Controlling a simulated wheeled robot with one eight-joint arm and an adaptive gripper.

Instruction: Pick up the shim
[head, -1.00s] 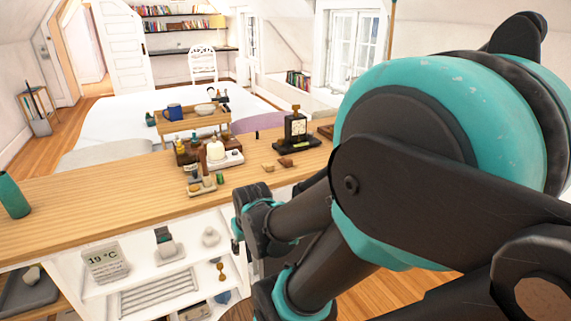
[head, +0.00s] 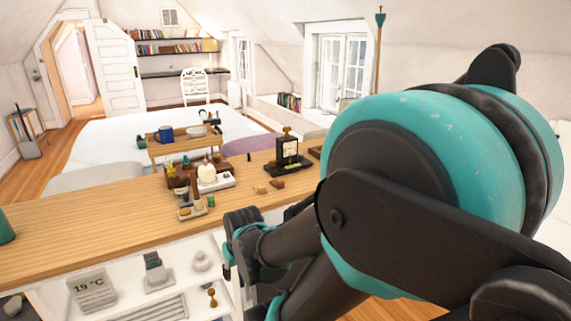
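Two small tan and brown pieces lie on the wooden counter: a light piece (head: 260,189) and a darker brown piece (head: 277,184) beside it. Either could be the shim; they are too small to tell. They lie in front of a dark clock-like device. My arm fills the right side of the head view, and its dark and teal lower links end just in front of the counter's front edge, below these pieces. I make out no gripper fingers.
A raised wooden tray (head: 185,144) holds a blue mug (head: 166,133). White shelves lie below.

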